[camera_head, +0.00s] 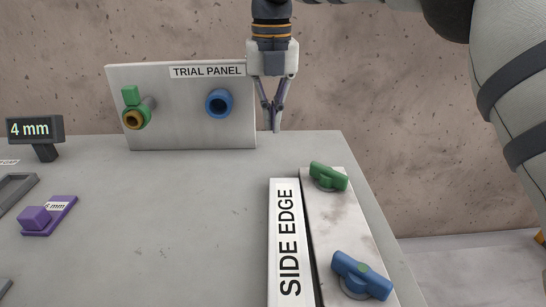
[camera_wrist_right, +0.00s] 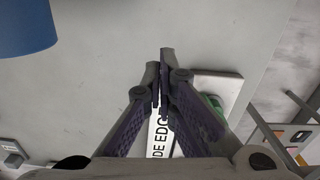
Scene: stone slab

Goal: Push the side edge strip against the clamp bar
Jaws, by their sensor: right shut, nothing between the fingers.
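The side edge strip (camera_head: 283,200) is a long white bar labelled SIDE EDGE at the front right of the slab. It also shows in the right wrist view (camera_wrist_right: 160,138), partly behind my fingers. The clamp bar (camera_head: 330,225), a pale plate with a green handle (camera_head: 328,177) and a blue handle (camera_head: 361,275), lies just right of the strip. A narrow dark gap shows between them. My right gripper (camera_head: 275,128) is shut and empty, pointing down above the slab's far edge, beyond the strip's far end and apart from it. My left gripper is not in view.
The trial panel (camera_head: 180,95) stands upright at the back, with a green-yellow knob (camera_head: 135,118) and a blue ring (camera_head: 218,103), close left of my right gripper. A 4 mm display (camera_head: 35,129) and a purple block (camera_head: 35,218) sit left. The slab's middle is clear.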

